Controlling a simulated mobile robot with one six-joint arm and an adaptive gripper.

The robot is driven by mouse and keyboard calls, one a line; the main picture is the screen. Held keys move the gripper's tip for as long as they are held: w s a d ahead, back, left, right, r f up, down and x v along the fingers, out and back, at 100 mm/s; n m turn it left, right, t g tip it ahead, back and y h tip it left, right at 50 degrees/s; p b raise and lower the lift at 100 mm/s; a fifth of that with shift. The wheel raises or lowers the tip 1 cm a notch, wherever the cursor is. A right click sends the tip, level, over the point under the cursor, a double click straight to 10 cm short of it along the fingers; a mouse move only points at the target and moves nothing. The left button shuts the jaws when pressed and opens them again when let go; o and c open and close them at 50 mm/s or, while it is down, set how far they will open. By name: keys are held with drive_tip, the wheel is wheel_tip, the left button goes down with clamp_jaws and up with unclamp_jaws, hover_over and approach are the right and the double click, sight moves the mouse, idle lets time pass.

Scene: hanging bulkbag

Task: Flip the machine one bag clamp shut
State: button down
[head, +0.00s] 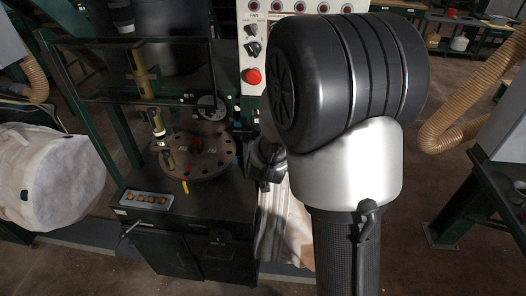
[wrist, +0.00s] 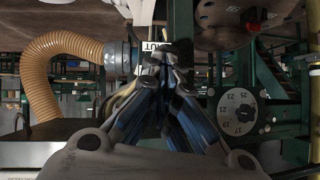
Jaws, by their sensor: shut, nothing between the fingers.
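My gripper (wrist: 166,62) shows in the wrist view with its two fingers converging to a shut tip, with nothing visible held. Its tip overlaps a small white label with dark letters (wrist: 158,46); I cannot tell whether it touches anything. In the head view my arm hides most of the gripper, and only a dark part shows at the arm's left edge. A pale, streaked cloth bag (head: 287,232) hangs below there, beside the dark green machine cabinet (head: 205,250). I cannot clearly make out the bag clamp or its position in either view.
A round table with holes (head: 205,165) and a control panel with a red button (head: 253,76) are left of my arm. A large white bag (head: 50,180) is far left. A tan ribbed hose (wrist: 50,62) and a numbered dial (wrist: 237,111) flank the gripper.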

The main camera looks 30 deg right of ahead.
drive_tip(key=shift+s+a+f+b, duration=0.15)
drive_tip(key=shift+f+b, duration=0.55)
drive_tip(key=shift+f, duration=0.3)
drive_tip(key=shift+f+b, duration=0.3)
drive_tip(key=shift+b, duration=0.05)
idle(0.8)
drive_tip(key=shift+s, duration=0.15)
